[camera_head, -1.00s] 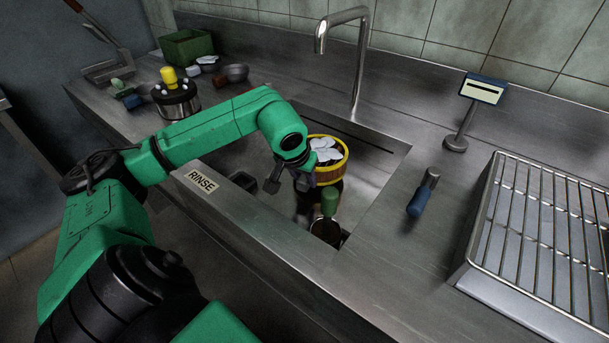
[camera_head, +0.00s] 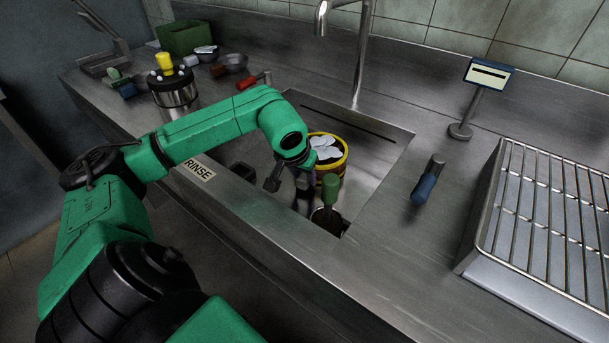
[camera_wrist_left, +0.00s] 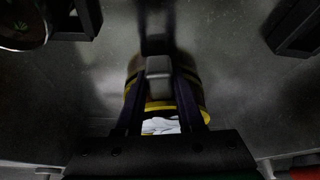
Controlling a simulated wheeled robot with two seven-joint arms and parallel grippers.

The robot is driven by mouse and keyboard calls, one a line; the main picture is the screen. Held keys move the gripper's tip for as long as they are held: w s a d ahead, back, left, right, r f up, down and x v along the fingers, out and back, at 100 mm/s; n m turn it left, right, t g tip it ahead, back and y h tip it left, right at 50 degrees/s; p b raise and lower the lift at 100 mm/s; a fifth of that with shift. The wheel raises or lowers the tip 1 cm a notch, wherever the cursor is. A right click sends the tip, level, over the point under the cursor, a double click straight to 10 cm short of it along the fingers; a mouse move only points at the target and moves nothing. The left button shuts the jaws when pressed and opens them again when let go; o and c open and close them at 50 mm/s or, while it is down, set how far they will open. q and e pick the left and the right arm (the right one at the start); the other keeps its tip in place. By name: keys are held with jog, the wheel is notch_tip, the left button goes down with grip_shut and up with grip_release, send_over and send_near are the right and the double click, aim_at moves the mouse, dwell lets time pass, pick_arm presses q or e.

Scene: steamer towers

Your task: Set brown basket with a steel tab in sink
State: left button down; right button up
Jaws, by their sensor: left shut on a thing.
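The brown basket (camera_head: 340,168) has yellow bands and white pieces inside. It is upright within the sink (camera_head: 378,165), below the counter rim; whether its base touches the sink floor is hidden. My left gripper (camera_head: 290,188) is at the basket's near left side. In the left wrist view the basket (camera_wrist_left: 135,66) lies under the gripper, and its grey steel tab (camera_wrist_left: 158,66) is between the two fingers, which are shut on it. My right gripper is not in view.
A green-handled tool (camera_head: 330,190) stands in the sink in front of the basket. The faucet (camera_head: 362,60) rises behind. A blue-handled tool (camera_head: 425,187) and wire rack (camera_head: 545,215) are on the right counter.

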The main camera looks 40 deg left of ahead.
pick_arm(q)
jog(key=shift+f, duration=0.25)
jog(key=shift+c, duration=2.2)
grip_release()
jog(key=shift+r, duration=0.1)
jog(key=v, duration=1.4)
jog(key=shift+s+r, duration=0.2)
jog(key=shift+s, duration=0.05)
